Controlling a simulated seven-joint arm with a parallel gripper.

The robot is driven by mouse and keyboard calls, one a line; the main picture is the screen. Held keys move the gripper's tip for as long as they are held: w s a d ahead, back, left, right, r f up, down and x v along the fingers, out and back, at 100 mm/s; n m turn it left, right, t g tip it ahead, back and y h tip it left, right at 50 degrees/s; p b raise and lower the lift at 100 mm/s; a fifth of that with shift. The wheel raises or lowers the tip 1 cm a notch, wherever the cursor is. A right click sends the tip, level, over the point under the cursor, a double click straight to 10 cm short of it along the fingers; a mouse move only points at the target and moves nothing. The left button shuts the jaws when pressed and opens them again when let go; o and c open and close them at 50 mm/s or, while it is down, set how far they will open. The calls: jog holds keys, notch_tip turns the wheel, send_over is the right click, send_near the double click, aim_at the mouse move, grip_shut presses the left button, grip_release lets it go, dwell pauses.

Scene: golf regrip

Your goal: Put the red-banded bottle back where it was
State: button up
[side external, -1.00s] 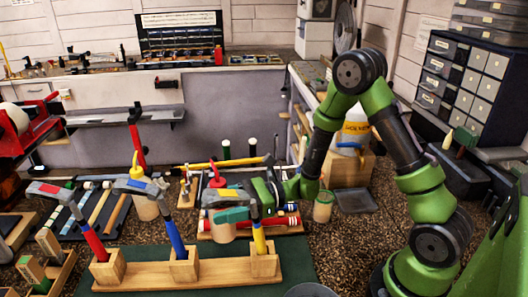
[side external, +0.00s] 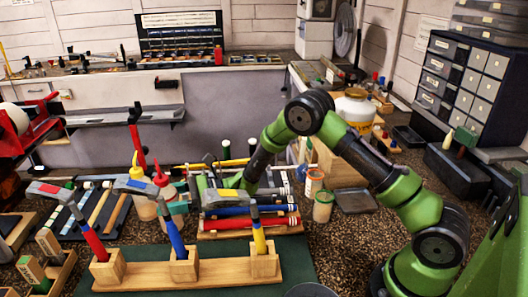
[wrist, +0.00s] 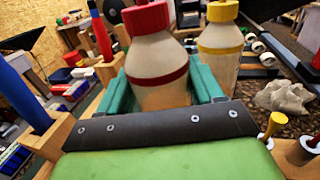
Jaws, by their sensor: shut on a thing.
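The red-banded bottle (wrist: 158,88) is cream with a red cap and a red band. In the wrist view it stands upright between the teal fingers of my gripper (wrist: 165,95), which is shut on it. In the side view its red cap (side external: 160,178) shows behind the blue-handled hammer, with my gripper (side external: 176,207) around its body. Hammer and fingers hide its lower part, so I cannot tell whether its base touches anything. A yellow-banded bottle (wrist: 219,52) with a yellow cap stands just beyond it to the right in the wrist view.
A wooden stand (side external: 190,270) holds upright hammers with red, blue and yellow handles in front of my gripper. A rack with a red-handled tool (side external: 250,222) lies to the right. Long-handled tools (side external: 100,205) lie at the left. Open tubs (side external: 323,206) stand right of the rack.

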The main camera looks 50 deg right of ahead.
jog(key=shift+f, duration=0.7)
jog(key=shift+f, duration=0.15)
jog(key=o, duration=1.3)
